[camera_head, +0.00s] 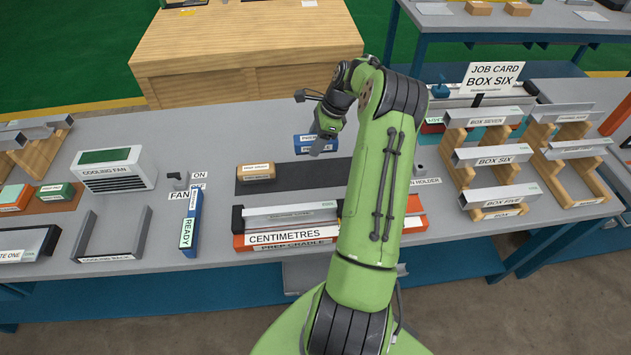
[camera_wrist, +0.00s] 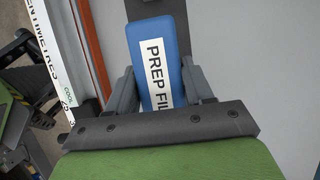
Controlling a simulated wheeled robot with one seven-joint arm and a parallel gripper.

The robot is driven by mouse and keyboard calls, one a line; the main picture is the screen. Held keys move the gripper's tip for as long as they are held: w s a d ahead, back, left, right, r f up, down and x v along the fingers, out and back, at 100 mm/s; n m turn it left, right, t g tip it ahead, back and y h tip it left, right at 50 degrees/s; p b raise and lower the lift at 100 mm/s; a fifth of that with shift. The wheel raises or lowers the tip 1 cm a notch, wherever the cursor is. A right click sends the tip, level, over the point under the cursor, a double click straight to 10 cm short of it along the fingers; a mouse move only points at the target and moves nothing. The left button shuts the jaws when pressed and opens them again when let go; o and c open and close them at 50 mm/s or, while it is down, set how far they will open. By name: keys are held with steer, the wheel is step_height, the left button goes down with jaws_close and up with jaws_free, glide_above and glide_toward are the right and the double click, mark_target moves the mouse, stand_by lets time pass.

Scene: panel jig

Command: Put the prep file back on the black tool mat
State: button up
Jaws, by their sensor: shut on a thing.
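My gripper (camera_head: 325,143) is shut on the blue prep file (camera_head: 302,144), gripping it by its sides. In the wrist view the file (camera_wrist: 158,62) lies between both jaws (camera_wrist: 163,92), and its white label reads "PREP FIL", cut off by the gripper. The black tool mat (camera_head: 300,178) lies on the grey bench, just nearer than the file in the head view. A small tan-and-white labelled block (camera_head: 255,172) rests on its left part. How high the file is above the bench is hard to tell.
The orange prep cradle (camera_head: 290,238) with its "CENTIMETRES" scale stands in front of the mat. A blue "READY" piece (camera_head: 191,222) and the fan switch (camera_head: 179,180) are to the left. Wooden box racks (camera_head: 490,160) stand right. Bare bench (camera_head: 265,130) lies behind the mat.

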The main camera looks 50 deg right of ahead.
mark_target(310, 174)
step_height(310, 174, down, 10)
steer(key=shift+w+f+b, duration=0.1)
steer(key=shift+f+b, duration=0.15)
steer(key=shift+b, duration=0.55)
steer(key=shift+f, duration=0.1)
steer(key=o, duration=1.1)
